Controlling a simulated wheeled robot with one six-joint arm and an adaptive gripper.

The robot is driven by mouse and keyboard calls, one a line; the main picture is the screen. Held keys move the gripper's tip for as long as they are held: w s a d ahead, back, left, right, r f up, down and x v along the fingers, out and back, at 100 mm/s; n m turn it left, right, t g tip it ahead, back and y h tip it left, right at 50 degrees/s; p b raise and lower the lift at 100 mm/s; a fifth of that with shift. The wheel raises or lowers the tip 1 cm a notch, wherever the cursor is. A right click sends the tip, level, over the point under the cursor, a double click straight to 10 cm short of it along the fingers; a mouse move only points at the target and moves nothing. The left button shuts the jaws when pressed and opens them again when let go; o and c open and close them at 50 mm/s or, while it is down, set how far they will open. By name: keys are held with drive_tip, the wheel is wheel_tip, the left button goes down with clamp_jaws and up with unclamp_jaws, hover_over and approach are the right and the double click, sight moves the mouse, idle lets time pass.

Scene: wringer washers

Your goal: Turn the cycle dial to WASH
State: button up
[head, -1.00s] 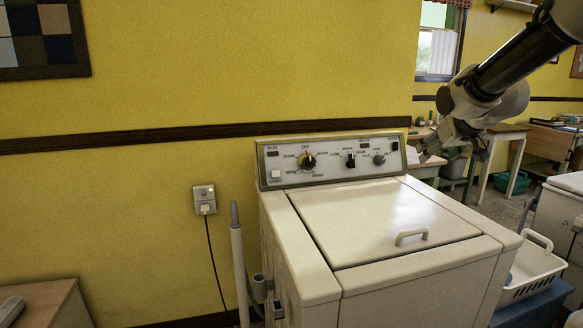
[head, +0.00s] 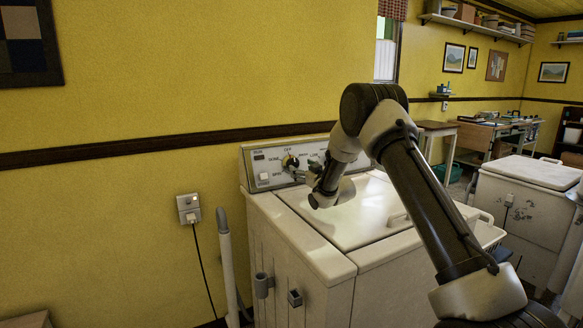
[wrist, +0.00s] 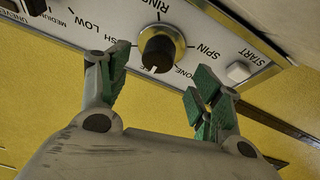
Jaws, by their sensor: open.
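The cycle dial (head: 290,161) is a round black knob with a pale rim at the left of the washer's control panel (head: 256,170). In the wrist view the dial (wrist: 158,50) appears upside down, with RINSE, SPIN, DONE and part of WASH readable around it. Its white pointer mark faces the picture's bottom, between DONE and WASH, toward the OFF side. My gripper (wrist: 160,78) is open, its green-padded fingers either side of the dial; I cannot tell whether they touch it. In the head view my gripper (head: 306,173) is just right of the dial.
The START button (wrist: 239,72) is beside the dial, near the right finger. More controls lie along the panel, partly hidden by my arm. The washer's lid (head: 345,225) is closed below. A wall outlet (head: 189,207) and an upright pale hose (head: 226,260) are at left.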

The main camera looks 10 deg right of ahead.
sight(295, 165)
drive_tip(key=x, duration=0.6)
drive_tip(key=shift+w, duration=0.2)
drive_tip(key=c, duration=1)
